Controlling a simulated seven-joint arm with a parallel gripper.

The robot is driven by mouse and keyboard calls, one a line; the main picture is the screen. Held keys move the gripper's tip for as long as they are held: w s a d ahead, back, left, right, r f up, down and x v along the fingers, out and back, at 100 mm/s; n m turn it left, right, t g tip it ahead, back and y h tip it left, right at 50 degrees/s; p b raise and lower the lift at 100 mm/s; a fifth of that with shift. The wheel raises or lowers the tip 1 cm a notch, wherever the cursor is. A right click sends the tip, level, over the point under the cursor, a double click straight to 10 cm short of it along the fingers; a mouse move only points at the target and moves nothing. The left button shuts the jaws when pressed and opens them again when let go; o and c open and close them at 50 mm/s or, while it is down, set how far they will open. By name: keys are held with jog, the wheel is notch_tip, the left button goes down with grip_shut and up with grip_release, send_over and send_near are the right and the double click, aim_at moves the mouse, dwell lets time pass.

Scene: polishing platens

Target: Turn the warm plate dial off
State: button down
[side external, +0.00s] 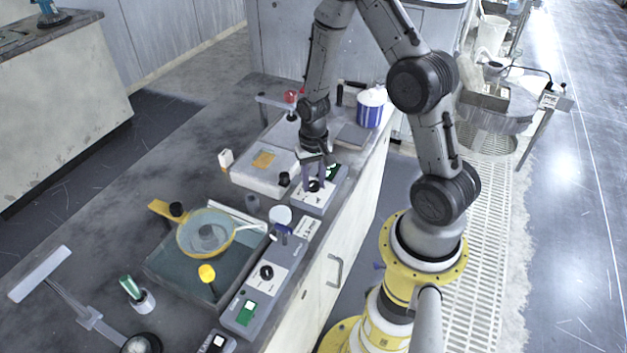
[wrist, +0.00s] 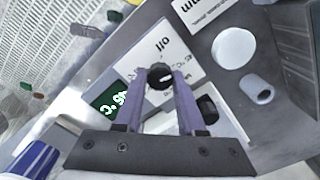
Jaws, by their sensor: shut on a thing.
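In the side external view my gripper (side external: 314,183) points down at the grey control box (side external: 309,207), and the fingers partly hide the dial. A green display (wrist: 104,103) with white digits and a "°C" mark sits beside the dial.
A white block (side external: 250,180) with a yellow patch stands left of the box. A yellow pan (side external: 188,240) and a blue-striped tub (side external: 369,112) stand on the bench.

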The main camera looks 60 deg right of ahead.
aim_at(313, 184)
jog(key=shift+n, duration=0.4)
jog(key=n, duration=0.5)
jog(key=shift+n, duration=0.3)
jog(key=n, duration=0.5)
jog(key=shift+r+n, duration=0.1)
jog(key=shift+n, duration=0.3)
jog(key=c, duration=0.5)
grip_release()
notch_tip(313, 184, up, 14)
dwell(0.3)
